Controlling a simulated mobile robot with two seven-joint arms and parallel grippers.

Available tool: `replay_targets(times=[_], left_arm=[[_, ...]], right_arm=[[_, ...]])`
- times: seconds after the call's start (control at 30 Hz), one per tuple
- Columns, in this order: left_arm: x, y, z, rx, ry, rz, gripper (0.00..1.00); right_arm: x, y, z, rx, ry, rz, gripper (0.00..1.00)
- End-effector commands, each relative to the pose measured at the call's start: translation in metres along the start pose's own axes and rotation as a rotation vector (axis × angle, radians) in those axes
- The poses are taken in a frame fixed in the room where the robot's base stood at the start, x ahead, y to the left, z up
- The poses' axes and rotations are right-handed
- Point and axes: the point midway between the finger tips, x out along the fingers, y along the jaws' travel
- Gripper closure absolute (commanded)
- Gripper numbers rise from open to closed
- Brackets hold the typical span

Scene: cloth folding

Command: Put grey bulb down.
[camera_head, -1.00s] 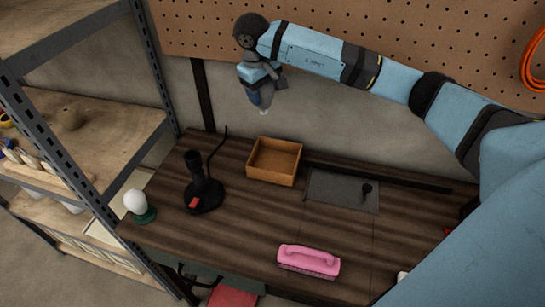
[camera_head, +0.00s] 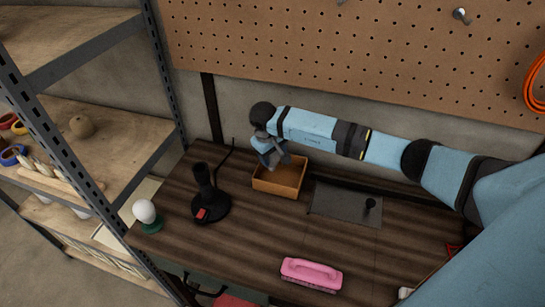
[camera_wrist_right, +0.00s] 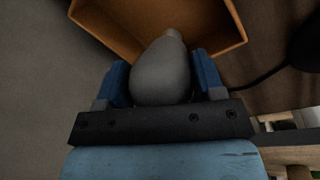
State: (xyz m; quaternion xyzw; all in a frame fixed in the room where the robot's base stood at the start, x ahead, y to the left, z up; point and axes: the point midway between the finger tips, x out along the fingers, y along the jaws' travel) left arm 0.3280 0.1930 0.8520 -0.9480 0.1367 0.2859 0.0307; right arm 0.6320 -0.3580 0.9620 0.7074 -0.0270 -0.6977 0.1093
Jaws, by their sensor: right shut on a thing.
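The grey bulb (camera_wrist_right: 162,75) sits between the blue finger pads of my right gripper (camera_wrist_right: 164,82) in the right wrist view, its narrow end pointing toward an open orange-brown box (camera_wrist_right: 105,18). In the head view my right gripper (camera_head: 273,157) is shut on the bulb at the back left part of the box (camera_head: 278,181). The bulb is mostly hidden there, and I cannot tell whether it touches the box. My left gripper is not in view.
A black lamp base (camera_head: 208,200) stands left of the box. A white bulb on a green base (camera_head: 147,214) is at the table's left edge. A pink brush (camera_head: 311,274) lies in front, and a grey mat (camera_head: 345,204) lies right of the box.

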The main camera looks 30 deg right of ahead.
Motion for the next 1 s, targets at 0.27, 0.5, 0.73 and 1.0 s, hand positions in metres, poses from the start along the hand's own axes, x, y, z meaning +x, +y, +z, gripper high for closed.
replay_targets(times=[0.27,0.5,0.73,1.0], left_arm=[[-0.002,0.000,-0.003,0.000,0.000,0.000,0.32],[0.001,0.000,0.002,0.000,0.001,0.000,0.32],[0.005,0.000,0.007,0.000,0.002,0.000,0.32],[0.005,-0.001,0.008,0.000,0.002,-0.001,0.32]], right_arm=[[0.019,-0.004,0.000,-0.001,0.000,0.000,0.66],[0.024,-0.005,0.000,-0.001,0.001,0.000,0.66],[0.029,-0.006,0.000,-0.001,0.000,0.000,0.66],[0.030,-0.006,0.000,-0.001,-0.001,-0.001,0.17]])
